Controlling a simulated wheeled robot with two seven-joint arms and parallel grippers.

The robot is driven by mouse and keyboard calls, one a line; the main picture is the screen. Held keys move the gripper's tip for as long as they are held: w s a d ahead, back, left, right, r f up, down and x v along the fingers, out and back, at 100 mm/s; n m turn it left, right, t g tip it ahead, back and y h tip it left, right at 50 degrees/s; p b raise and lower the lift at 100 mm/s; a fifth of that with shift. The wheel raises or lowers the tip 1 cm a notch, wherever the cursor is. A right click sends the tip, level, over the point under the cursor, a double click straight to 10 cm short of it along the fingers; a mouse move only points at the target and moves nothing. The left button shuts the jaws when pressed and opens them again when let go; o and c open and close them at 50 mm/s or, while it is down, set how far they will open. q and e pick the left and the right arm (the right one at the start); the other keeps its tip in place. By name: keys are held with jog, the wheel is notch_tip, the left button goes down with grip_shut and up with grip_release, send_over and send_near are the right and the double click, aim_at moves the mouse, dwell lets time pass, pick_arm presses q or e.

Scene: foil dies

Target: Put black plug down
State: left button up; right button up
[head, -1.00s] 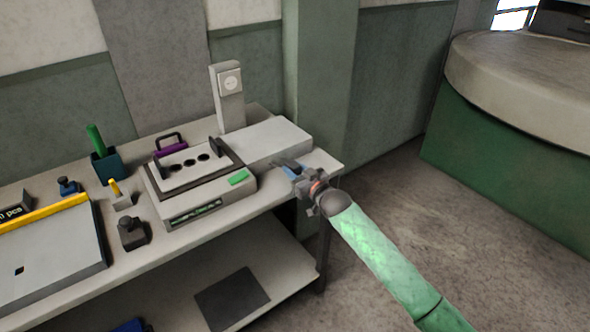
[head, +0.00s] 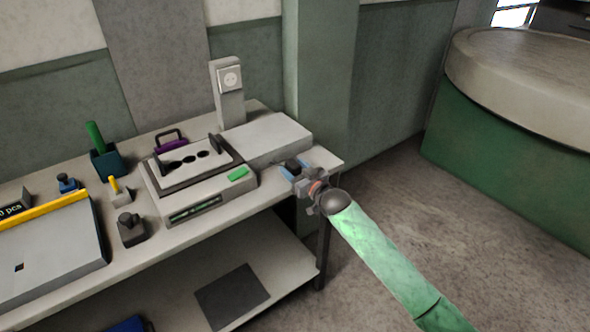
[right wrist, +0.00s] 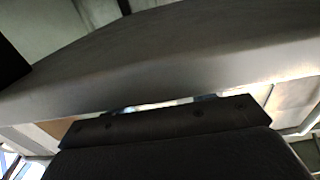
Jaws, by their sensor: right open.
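The black plug (head: 291,163) looks like a small dark block on the right end of the bench, just in front of the low pale box. My right gripper (head: 294,171) is at the bench's right front edge, with its blue-tipped fingers apart on either side of the plug. I cannot tell whether the fingers touch it. In the right wrist view a pale slab edge fills the middle, and a dark block (right wrist: 12,62) shows at the left edge; I cannot tell whether it is the plug. My left gripper is not in view.
The low pale box (head: 268,138) and a white post with a socket (head: 229,90) stand behind the gripper. A die device (head: 205,195) with a green button (head: 238,173) is to its left. The bench (head: 190,228) ends just right of the gripper; open floor lies beyond.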

jog(key=shift+r, duration=0.5)
jog(key=b+v, duration=0.2)
jog(key=v, duration=0.9)
jog(key=s+f+m+g+h, duration=0.3)
jog(key=s+f+g+h, duration=0.2)
jog(key=s+f, duration=1.25)
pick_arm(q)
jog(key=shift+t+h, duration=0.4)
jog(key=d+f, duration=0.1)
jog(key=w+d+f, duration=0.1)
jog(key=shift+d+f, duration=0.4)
pick_arm(e)
jog(key=s+d+f+g+h, duration=0.1)
jog(key=s+f+g, duration=0.1)
jog(key=s, duration=0.6)
jog(key=s+d+f+m+g+h, duration=0.1)
jog(key=s+d+f+g, duration=0.1)
jog(key=s, duration=0.7)
jog(key=s+d+f+g+h, duration=0.1)
jog(key=s+f+g, duration=0.1)
jog(key=s, duration=0.7)
jog(key=shift+d+m+g, duration=0.3)
jog(key=shift+d+g, duration=0.1)
